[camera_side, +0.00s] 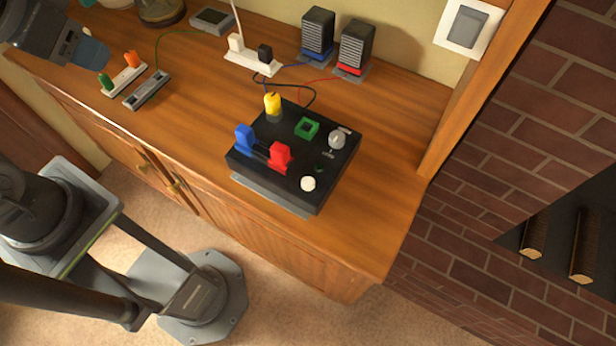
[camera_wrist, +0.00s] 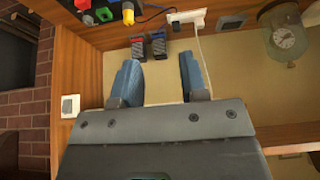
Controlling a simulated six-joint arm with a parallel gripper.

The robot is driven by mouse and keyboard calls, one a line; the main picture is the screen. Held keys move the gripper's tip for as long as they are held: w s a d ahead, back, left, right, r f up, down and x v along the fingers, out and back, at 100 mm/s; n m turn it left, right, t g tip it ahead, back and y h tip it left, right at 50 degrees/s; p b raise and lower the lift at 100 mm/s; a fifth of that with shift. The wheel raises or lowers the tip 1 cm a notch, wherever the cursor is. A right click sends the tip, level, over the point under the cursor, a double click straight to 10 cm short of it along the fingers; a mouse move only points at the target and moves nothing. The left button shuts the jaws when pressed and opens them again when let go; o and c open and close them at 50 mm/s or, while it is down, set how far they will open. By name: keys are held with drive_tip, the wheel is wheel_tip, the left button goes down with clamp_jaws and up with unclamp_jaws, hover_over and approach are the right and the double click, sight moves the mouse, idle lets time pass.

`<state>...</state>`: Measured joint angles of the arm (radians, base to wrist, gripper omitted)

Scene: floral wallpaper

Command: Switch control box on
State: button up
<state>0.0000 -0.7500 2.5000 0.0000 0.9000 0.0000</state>
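The black control box (camera_side: 291,119) sits on the wooden cabinet top. It carries a blue lever (camera_side: 244,140), a red lever (camera_side: 280,156), a yellow knob (camera_side: 272,104), a green square frame (camera_side: 306,128), a silver knob (camera_side: 336,140) and a white button (camera_side: 308,184). In the side view my gripper (camera_side: 90,52) is at the upper left, well away from the box.
Two dark speaker-like blocks (camera_side: 318,32) (camera_side: 355,47) and a white power strip (camera_side: 252,61) with cables stand behind the box. A small rack with green and orange plugs (camera_side: 122,78) lies left. A wall switch (camera_side: 466,26) and brick wall (camera_side: 480,190) are right.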

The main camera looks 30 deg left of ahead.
clamp_jaws()
idle(1.4)
